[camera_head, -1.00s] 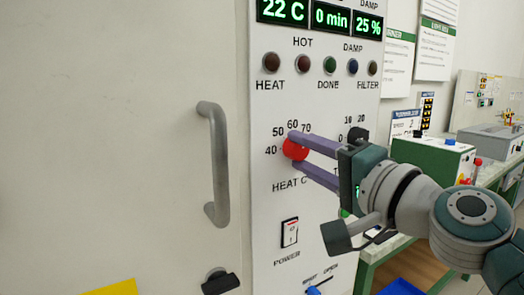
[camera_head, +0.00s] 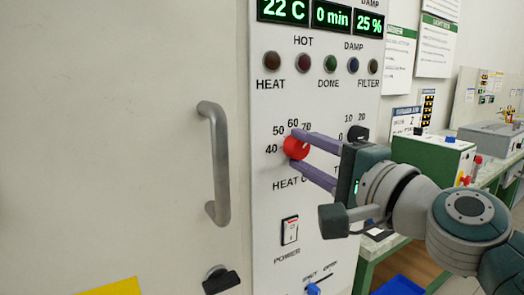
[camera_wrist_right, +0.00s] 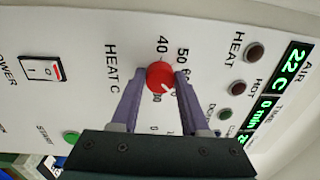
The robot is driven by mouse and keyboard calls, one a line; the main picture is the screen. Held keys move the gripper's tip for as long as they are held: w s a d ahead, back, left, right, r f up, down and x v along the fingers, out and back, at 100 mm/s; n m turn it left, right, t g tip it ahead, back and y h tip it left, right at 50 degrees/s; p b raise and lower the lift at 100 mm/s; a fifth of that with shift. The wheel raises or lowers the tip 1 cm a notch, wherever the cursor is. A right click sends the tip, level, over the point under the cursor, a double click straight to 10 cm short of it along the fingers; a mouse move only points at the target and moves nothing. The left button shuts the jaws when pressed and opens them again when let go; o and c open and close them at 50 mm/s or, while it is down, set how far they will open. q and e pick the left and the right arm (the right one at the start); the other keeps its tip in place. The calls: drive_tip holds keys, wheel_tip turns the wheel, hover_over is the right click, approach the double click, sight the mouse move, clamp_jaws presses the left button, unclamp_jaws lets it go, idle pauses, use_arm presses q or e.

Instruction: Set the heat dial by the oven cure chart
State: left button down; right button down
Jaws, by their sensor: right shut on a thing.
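The red heat dial (camera_head: 296,148) is on the pale oven panel, above the "HEAT C" label, with 40, 50, 60 and 70 marked around it. My right gripper (camera_head: 297,150) is shut on the dial, one purple finger on each side. The wrist view also shows the dial (camera_wrist_right: 159,76) between the fingertips. A white mark is at the dial's lower right there; I cannot tell which number it meets. The displays (camera_head: 318,15) read 22 C, 0 min and 25 %. I cannot pick out the cure chart among the wall sheets. My left gripper is not in view.
The oven door handle (camera_head: 219,165) stands out left of the panel. A black knob (camera_head: 357,134) is right of the dial. A green box (camera_head: 434,156) stands on the bench at right.

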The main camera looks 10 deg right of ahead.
drive_tip(key=shift+c, duration=2)
unclamp_jaws()
drive_tip(key=shift+s, duration=0.15)
drive_tip(key=shift+s+d, duration=0.15)
drive_tip(key=shift+s, duration=0.15)
drive_tip(key=v, duration=0.9)
drive_tip(key=shift+b, duration=0.3)
